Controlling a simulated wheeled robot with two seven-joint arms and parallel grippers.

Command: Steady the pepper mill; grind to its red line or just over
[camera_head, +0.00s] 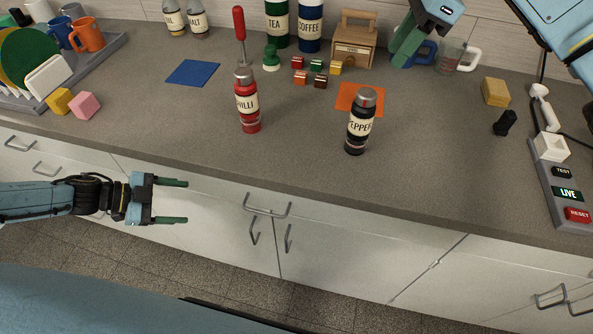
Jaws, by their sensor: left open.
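The pepper mill (357,140) is black with a cream PEPPER label and a silver top. It stands upright on the grey counter at the front edge of an orange mat (348,90). No red line can be made out on it. My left gripper (187,201) is open and empty, in front of the counter's front edge, well left of the mill. My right gripper (401,58) is at the back right, above the counter and near a blue mug. Its fingers overlap in this view, so its opening is unclear. Neither gripper touches the mill.
A red chilli mill (249,116) stands left of the pepper mill. Small coloured blocks (317,66) and a wooden box (352,50) lie behind. A blue mat (193,73) is at left. A button panel (565,190) is at right. Counter around the mill's front is clear.

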